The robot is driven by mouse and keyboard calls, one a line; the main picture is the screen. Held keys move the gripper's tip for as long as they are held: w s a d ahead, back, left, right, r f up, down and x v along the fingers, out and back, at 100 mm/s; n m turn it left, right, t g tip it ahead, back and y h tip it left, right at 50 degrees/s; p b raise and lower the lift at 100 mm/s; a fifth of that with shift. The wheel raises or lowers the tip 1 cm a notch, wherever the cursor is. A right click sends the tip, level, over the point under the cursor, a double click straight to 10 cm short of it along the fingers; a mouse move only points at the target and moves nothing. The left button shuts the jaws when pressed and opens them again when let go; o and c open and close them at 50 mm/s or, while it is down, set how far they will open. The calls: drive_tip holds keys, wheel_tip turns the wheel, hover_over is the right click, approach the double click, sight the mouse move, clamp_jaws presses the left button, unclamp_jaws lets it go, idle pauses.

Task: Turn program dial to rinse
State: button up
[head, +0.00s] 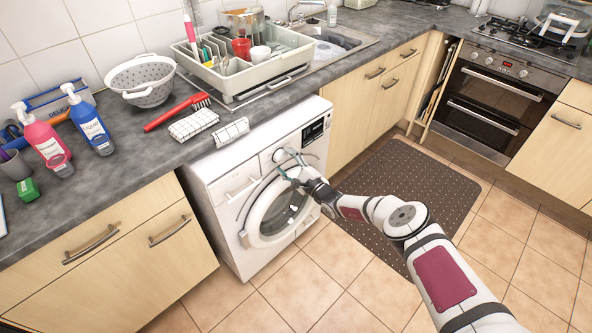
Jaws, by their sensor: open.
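A white washing machine (216,190) stands under the grey worktop, with its round door (247,226) on the front. The program dial (278,155) is a round pale knob on the upper front panel, left of the dark display (315,130). My gripper (287,161) is open at the panel, its fingers just beside and in front of the dial. I cannot tell whether they touch it or straddle it. The dial's marks and pointer are too small to read, so its setting does not show. My arm comes in from the lower right.
The detergent drawer (240,187) is left of the dial. Above are a dish rack (260,79), a colander (142,80), a red brush (172,113), cloths and bottles. Cupboards flank the machine. A dotted mat (415,205) and clear tiles lie to the right.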

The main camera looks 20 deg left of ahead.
drive_tip(key=v, duration=1.1)
drive_tip(key=shift+d, duration=0.3)
drive_tip(key=shift+s+r, duration=0.1)
drive_tip(key=s+d+r+n+g+h, duration=0.1)
drive_tip(key=s+d+r+n+g, duration=0.2)
drive_tip(key=r, duration=0.6)
drive_tip(key=s+r+n+g+h, duration=0.1)
drive_tip(key=s+r+n+g, duration=0.1)
drive_tip(key=r+n+g, duration=0.35)
drive_tip(key=s+d+r+n+g+h, duration=0.25)
drive_tip(key=r+n, duration=0.25)
drive_tip(key=r, duration=0.6)
drive_tip(key=s+d+r+n+t+h, duration=0.15)
drive_tip(key=s+d+r+h, duration=0.25)
drive_tip(key=s+d+r, duration=0.5)
drive_tip(key=s+d+r+t+h, duration=0.2)
drive_tip(key=s+d+r+h, duration=0.2)
drive_tip(key=d+r, duration=0.5)
drive_tip(key=s+d+r+m+t+h, duration=0.1)
drive_tip(key=s+d+r+t+h, duration=0.1)
drive_tip(key=s+d, duration=0.5)
drive_tip(key=s+d+r+m+t+h, duration=0.1)
drive_tip(key=s+d+m+t+h, duration=0.1)
drive_tip(key=s+d, duration=0.5)
drive_tip(key=d, duration=0.3)
drive_tip(key=shift+s+d+r+t, duration=0.25)
drive_tip(key=shift+d+r+t, duration=0.1)
drive_tip(key=shift+r, duration=0.05)
